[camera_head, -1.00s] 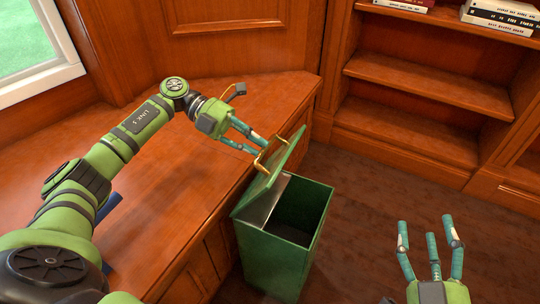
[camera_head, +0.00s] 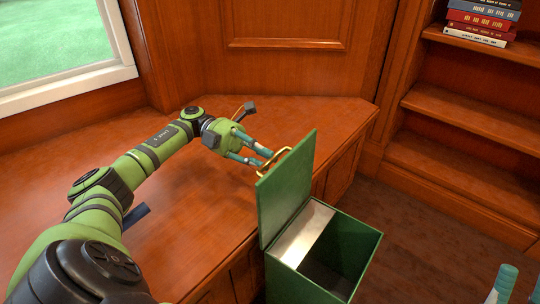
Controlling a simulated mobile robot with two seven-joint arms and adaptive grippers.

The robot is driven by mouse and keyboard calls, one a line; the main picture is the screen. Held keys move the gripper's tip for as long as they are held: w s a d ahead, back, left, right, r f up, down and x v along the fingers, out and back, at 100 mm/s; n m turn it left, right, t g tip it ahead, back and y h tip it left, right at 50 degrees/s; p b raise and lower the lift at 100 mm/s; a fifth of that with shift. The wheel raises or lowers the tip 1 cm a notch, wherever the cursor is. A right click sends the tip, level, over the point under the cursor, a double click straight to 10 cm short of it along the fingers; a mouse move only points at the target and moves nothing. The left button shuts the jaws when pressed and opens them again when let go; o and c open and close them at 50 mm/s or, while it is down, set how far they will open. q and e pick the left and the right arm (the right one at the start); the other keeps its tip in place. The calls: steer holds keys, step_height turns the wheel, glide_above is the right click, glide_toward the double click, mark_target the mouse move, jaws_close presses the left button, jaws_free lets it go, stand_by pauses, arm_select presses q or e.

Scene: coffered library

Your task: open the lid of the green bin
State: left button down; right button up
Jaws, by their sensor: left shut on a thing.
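The green bin (camera_head: 322,268) stands on the floor against the wooden counter. Its lid (camera_head: 288,188) is swung up and stands nearly upright on the left side of the opening, with a dark inside and a pale metal strip showing. A brass handle (camera_head: 272,160) is on the lid's outer face. My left gripper (camera_head: 264,156) is shut on this handle from the left, above the counter. My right gripper (camera_head: 520,284) is only partly in view at the bottom right corner; its visible fingertips are apart, away from the bin.
The wooden counter (camera_head: 190,215) runs under my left arm and ends beside the bin. A bookshelf (camera_head: 470,120) with stacked books (camera_head: 482,18) stands at the right. Dark floor (camera_head: 420,235) is clear between the bin and the shelf. A window is at the upper left.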

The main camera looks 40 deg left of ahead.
arm_select(q)
steer(key=shift+s+f, duration=0.15)
steer(key=shift+f, duration=0.5)
steer(key=c, duration=1.1)
jaws_free()
steer(key=shift+r, duration=0.1)
steer(key=shift+a+r, duration=0.1)
steer(key=shift+a, duration=3.65)
